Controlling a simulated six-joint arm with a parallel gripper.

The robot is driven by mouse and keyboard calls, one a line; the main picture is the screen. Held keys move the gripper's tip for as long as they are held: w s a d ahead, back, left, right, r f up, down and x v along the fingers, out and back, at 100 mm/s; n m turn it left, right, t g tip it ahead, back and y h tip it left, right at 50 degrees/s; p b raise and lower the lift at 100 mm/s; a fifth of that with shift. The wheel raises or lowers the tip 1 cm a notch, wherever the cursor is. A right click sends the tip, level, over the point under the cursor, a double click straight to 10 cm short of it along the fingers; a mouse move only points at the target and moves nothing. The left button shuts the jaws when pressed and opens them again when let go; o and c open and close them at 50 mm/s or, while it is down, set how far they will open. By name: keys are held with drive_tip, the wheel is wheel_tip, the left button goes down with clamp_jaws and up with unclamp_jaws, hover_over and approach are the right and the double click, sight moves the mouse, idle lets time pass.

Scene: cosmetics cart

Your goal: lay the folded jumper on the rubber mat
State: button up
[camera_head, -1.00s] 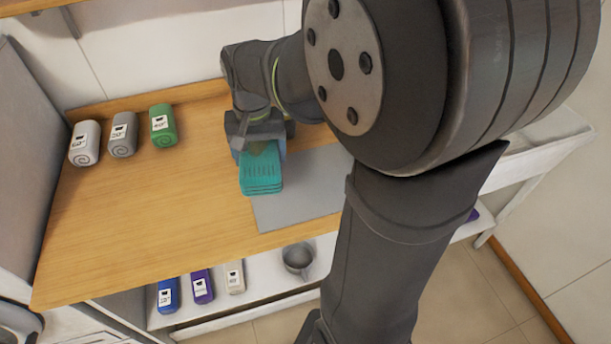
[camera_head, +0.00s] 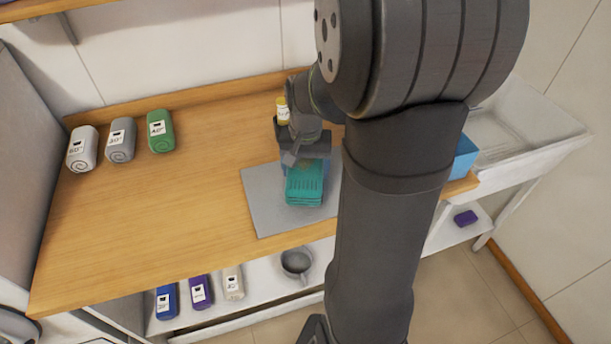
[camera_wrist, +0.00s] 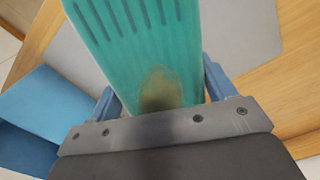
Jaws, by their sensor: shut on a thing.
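The folded jumper (camera_head: 305,187) is teal with darker stripes and a brownish patch. In the head view it is over the grey rubber mat (camera_head: 262,205), towards the mat's right part. My gripper (camera_head: 305,162) is shut on the jumper's far end, and the jumper hangs out from it towards the front. In the wrist view the jumper (camera_wrist: 145,50) fills the space between the fingers, with the mat (camera_wrist: 240,40) below and behind it. I cannot tell whether the jumper touches the mat. My arm hides the mat's right edge.
Rolled towels, white (camera_head: 83,148), grey (camera_head: 121,140) and green (camera_head: 160,131), stand at the back left. A yellow-capped bottle (camera_head: 283,112) is behind my gripper. A blue box (camera_head: 464,157) is right of my arm.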

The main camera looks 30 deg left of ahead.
sight(306, 161)
drive_tip(key=shift+f, duration=1.6)
drive_tip(key=shift+f, duration=0.1)
drive_tip(key=o, duration=1.2)
wheel_tip(306, 161, up, 12)
drive_tip(key=shift+r, duration=0.15)
wheel_tip(306, 161, down, 12)
drive_tip(key=shift+r, duration=1.55)
